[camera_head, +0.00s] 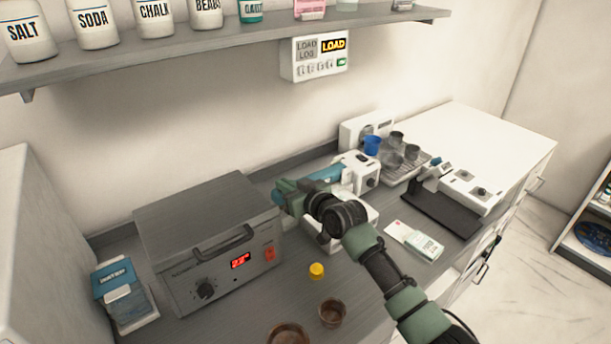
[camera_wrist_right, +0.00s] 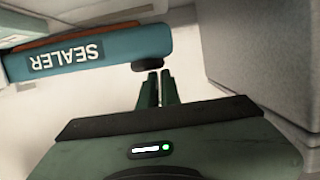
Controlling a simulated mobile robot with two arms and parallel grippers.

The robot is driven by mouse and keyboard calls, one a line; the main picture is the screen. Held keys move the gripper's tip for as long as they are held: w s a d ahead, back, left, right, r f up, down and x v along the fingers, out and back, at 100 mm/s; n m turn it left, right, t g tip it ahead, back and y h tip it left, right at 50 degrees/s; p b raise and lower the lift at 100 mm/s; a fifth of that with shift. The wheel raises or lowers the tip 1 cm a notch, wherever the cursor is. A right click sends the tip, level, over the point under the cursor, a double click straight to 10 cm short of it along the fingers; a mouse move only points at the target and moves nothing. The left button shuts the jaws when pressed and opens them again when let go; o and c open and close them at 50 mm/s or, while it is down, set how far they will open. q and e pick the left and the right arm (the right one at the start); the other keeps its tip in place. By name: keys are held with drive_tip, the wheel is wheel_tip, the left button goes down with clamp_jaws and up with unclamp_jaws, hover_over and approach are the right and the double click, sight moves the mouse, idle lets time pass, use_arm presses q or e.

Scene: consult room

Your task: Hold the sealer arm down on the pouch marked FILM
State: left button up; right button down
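The sealer is a white unit (camera_head: 358,172) with a teal arm (camera_head: 328,173). In the wrist view the teal arm (camera_wrist_right: 110,52) reads SEALER, upside down, with a black knob (camera_wrist_right: 150,66) at its end. My right gripper (camera_head: 284,193) is at the arm's end. In the wrist view the right gripper's fingertips (camera_wrist_right: 158,78) are close together just by the knob; nothing shows between them. A flat white and green packet (camera_head: 414,240) lies right of the sealer; its print is unreadable, so I cannot tell if it is FILM. My right arm hides part of the sealer. My left gripper is out of view.
A grey oven-like box (camera_head: 215,245) with a red display stands close left of my right gripper. A yellow cap (camera_head: 316,270) and brown bowls (camera_head: 332,313) are in front. A rack of cups (camera_head: 410,165) and a black-plated device (camera_head: 440,212) stand right. A shelf (camera_head: 220,45) hangs above.

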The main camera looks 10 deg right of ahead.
use_arm(q)
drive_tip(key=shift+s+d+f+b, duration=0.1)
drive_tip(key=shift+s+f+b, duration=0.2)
drive_tip(key=shift+b, duration=0.6)
use_arm(e)
drive_tip(key=r+v, duration=0.2)
drive_tip(key=v, duration=0.8)
drive_tip(key=shift+a+r, duration=0.15)
drive_tip(key=shift+r, duration=0.2)
drive_tip(key=shift+s, duration=0.1)
